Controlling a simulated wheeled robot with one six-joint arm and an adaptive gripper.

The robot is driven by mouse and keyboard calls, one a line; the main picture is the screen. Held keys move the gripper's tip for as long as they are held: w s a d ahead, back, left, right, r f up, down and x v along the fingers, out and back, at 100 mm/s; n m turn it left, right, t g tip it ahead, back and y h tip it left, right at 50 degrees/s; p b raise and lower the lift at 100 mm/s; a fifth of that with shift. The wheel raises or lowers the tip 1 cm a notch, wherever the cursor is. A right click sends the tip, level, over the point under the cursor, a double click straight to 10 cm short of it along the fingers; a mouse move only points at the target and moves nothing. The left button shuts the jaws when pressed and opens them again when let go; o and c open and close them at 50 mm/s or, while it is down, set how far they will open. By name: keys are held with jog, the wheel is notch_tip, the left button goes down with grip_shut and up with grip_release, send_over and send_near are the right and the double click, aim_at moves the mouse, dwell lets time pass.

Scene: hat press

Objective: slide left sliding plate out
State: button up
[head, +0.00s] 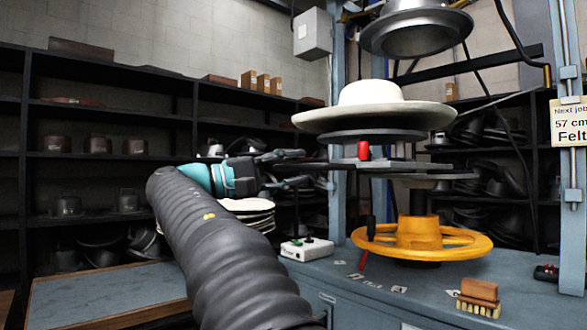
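The hat press stands at centre right. A flat grey sliding plate (400,164) lies level in it, below a dark disc (375,136). A red knob (363,150) shows at the plate's near side. My gripper (306,168) is left of the plate and points right towards it. Its two fingers are spread, one above the other, and I see nothing held. A thin dark edge shows between the fingertips and the plate; I cannot tell whether they touch. A second plate is not clearly distinguishable.
A pale felt hat (372,108) sits above the disc, under a metal die (415,28). A yellow handwheel (420,238) is below the plate. A control box (307,249) and a brush (479,298) rest on the blue bench (400,310). Blue posts flank the press.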

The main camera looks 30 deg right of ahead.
jog(key=v, duration=1.1)
jog(key=shift+a, duration=0.35)
jog(key=shift+w, duration=0.15)
